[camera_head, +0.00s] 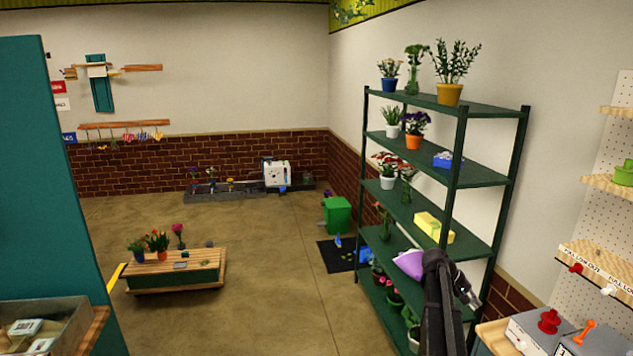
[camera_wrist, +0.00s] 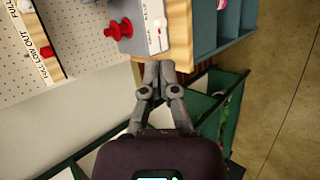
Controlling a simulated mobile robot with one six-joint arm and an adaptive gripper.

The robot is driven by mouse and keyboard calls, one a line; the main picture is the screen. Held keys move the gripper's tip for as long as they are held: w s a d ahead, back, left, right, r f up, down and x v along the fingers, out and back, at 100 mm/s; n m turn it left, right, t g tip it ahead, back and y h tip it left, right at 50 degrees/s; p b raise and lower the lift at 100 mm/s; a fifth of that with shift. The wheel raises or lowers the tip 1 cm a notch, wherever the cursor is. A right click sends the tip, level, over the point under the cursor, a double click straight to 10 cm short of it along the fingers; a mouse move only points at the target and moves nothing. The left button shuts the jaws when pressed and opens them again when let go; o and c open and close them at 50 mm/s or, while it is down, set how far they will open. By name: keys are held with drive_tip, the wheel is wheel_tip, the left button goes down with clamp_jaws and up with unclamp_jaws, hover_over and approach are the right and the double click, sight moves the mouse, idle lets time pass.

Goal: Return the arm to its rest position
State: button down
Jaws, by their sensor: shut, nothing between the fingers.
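My gripper (camera_head: 468,297) is at the lower right of the head view, at the end of my dark arm. It is in front of the green shelving rack (camera_head: 482,178) and left of the wooden counter. In the wrist view my gripper (camera_wrist: 159,70) has its grey fingers together and empty. Its tips appear close to the wooden counter edge (camera_wrist: 178,35) in that picture; I cannot tell the gap. Part of the rack (camera_wrist: 212,122) shows behind the fingers.
A grey box (camera_head: 535,335) with a red knob (camera_head: 549,321) stands on the counter at right, below a pegboard (camera_head: 590,235). A low wooden table (camera_head: 178,277) stands left, beyond a teal panel (camera_head: 45,170). The middle floor is clear.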

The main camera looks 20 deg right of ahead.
drive_tip(key=s+a+f+n+t+y+b, duration=0.1)
drive_tip(key=a+f, duration=0.3)
drive_tip(key=a, duration=1.2)
drive_tip(key=s+a+f+n+t+y+b, duration=0.1)
drive_tip(key=a+f+y+b, duration=0.3)
drive_tip(key=a, duration=1.3)
drive_tip(key=s+a+f+n+t+y+b, duration=0.1)
drive_tip(key=a+f, duration=0.5)
drive_tip(key=a, duration=1.1)
drive_tip(key=shift+s+a+f+t+y+b, duration=0.15)
drive_tip(key=shift+s+t+y+b, duration=0.75)
drive_tip(key=shift+s+y+b, duration=0.1)
